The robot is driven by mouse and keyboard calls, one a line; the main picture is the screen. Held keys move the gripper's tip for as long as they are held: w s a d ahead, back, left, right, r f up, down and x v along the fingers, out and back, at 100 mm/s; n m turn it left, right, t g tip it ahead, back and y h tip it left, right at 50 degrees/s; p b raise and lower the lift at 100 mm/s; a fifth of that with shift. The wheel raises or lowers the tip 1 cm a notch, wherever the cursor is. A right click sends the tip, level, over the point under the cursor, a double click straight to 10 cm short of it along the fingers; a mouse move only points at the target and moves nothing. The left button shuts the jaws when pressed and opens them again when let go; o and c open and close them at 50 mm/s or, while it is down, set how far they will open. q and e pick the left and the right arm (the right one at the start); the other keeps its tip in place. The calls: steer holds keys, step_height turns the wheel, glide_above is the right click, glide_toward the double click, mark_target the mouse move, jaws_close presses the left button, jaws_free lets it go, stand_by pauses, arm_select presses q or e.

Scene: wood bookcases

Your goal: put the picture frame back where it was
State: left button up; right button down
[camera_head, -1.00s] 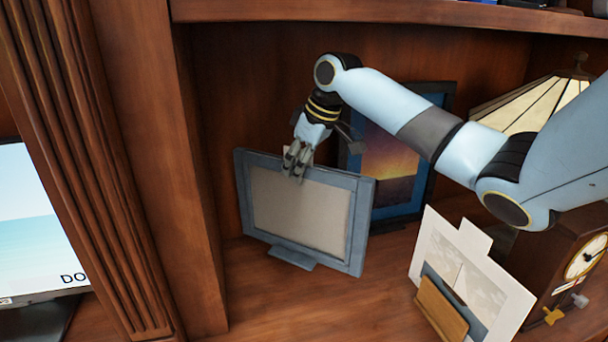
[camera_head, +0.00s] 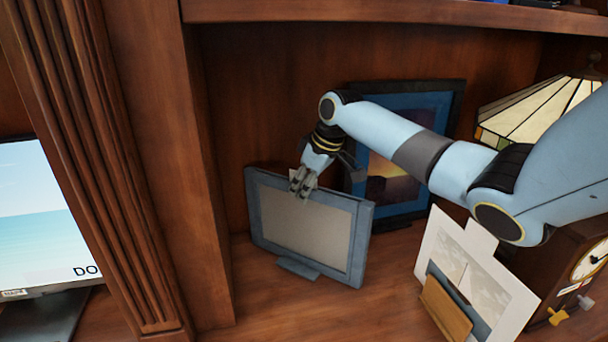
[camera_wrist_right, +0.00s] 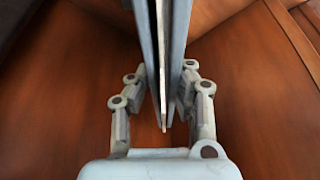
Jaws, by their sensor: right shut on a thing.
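The picture frame (camera_head: 305,228) is grey-blue with a blank beige front and a small foot at its lower edge. It stands near upright, slightly tilted, at the left of the shelf in the head view. My right gripper (camera_head: 303,188) is shut on its top edge from above. In the right wrist view the frame (camera_wrist_right: 176,40) shows edge-on between the two fingers (camera_wrist_right: 162,88). The foot is at or just above the shelf; I cannot tell if it touches. My left gripper is not in view.
A blue-framed sunset picture (camera_head: 385,165) leans behind, to the right. A white sailboat picture on a wooden stand (camera_head: 445,308), a clock (camera_head: 580,270) and a stained-glass lamp (camera_head: 540,105) are at right. The bookcase side wall (camera_head: 205,200) is close on the left. Bare shelf (camera_head: 350,310) lies in front.

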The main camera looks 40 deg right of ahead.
steer(key=shift+w, duration=0.2)
steer(key=c, duration=1.2)
jaws_free()
steer(key=shift+s+f, duration=0.1)
steer(key=shift+s, duration=0.05)
steer(key=shift+c, duration=0.2)
steer(key=v, duration=0.7)
steer(key=shift+r, duration=0.3)
steer(key=shift+s+d, duration=0.1)
